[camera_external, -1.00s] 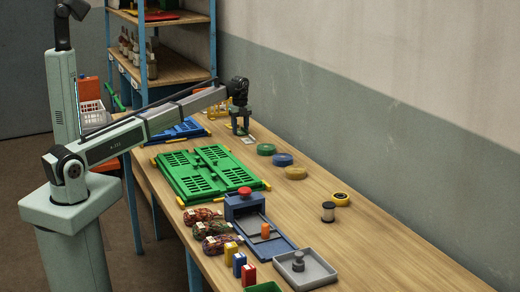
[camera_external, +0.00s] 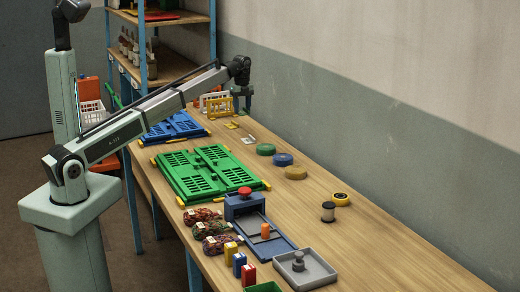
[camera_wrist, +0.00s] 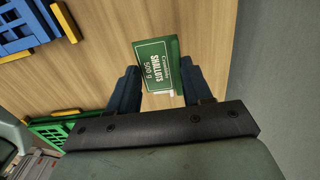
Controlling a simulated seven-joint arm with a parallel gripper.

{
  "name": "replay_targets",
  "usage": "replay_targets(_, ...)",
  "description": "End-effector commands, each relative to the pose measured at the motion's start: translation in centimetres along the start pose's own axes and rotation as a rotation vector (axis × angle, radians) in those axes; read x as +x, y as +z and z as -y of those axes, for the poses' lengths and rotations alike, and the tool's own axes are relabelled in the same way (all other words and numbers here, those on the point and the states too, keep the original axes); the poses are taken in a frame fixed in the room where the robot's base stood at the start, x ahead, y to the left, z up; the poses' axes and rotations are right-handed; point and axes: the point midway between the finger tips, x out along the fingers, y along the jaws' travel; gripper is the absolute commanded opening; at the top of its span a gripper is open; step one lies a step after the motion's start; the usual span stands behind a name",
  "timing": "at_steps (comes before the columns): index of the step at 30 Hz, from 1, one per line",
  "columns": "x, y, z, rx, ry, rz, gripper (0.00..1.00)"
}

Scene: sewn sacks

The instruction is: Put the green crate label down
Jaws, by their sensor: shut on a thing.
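The green crate label (camera_wrist: 157,62), printed with white lettering reading "SHALLOTS 500 g", is between the two fingertips of my gripper (camera_wrist: 160,86) in the wrist view. My gripper is shut on its lower part, and the printed upper part sticks out beyond the fingers. In the external view my gripper (camera_external: 242,103) is over the far end of the wooden table (camera_external: 345,235), near the back wall. The label is too small there to make out clearly.
Small pale labels (camera_external: 247,139) lie on the table in front. A blue folded crate (camera_external: 172,127) and a green folded crate (camera_external: 208,172) lie nearer. Tape rolls (camera_external: 282,160) lie to the right.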

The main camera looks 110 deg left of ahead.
Motion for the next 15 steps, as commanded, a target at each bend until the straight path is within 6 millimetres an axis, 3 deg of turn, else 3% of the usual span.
replay_targets(5, 0.0, -5.1, 1.7, 0.062, 0.000, 0.000, 0.22)
replay_targets(15, -0.3, -18.8, 4.5, 0.220, -0.004, 0.001, 0.22)
